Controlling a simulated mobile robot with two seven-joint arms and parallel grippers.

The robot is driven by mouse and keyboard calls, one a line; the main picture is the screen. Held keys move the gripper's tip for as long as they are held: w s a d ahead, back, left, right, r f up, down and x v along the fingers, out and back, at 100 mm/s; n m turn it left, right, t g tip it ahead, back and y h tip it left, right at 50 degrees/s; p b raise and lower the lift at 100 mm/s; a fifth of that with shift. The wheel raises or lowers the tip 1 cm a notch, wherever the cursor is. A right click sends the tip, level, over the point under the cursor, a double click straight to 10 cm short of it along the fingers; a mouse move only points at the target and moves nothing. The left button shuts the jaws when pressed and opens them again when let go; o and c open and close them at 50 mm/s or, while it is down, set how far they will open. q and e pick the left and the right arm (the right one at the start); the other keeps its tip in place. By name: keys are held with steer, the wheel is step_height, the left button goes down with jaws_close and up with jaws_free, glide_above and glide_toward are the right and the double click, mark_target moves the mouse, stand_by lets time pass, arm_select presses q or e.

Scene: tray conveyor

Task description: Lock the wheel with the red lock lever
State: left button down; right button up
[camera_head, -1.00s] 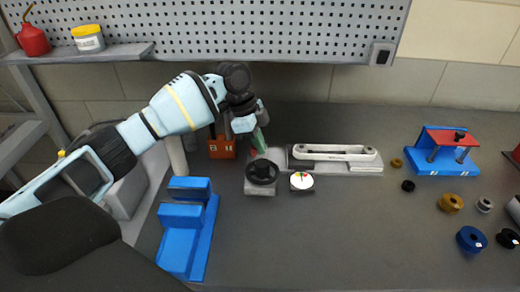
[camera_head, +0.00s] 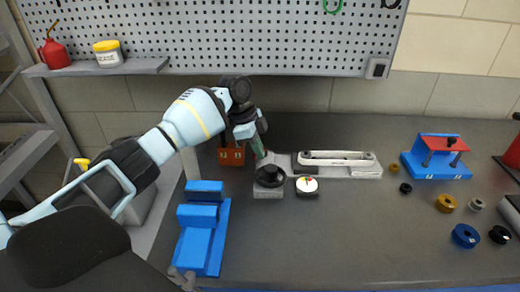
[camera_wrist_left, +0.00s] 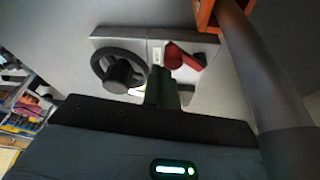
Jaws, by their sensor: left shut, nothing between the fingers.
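The black handwheel (camera_head: 270,176) sits on a grey block at the left end of the grey fixture. It also shows in the left wrist view (camera_wrist_left: 118,72), with its round hub. The red lock lever (camera_wrist_left: 182,57) lies on the light plate to the right of the wheel in the left wrist view; in the head view I cannot make it out behind my gripper. My left gripper (camera_head: 259,149) points down just behind the wheel. Its dark green fingers (camera_wrist_left: 160,88) are shut and empty, close to the lever; I cannot tell whether they touch it. My right gripper is not seen.
A white-faced dial (camera_head: 307,186) stands right of the wheel, before a slotted light bar (camera_head: 336,158). An orange block (camera_head: 231,156) stands close to my left gripper. A blue stepped block (camera_head: 205,238) lies front left. The front middle of the bench is clear.

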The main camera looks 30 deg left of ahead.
arm_select(q)
steer(key=shift+a+f, duration=0.1)
stand_by(0.3)
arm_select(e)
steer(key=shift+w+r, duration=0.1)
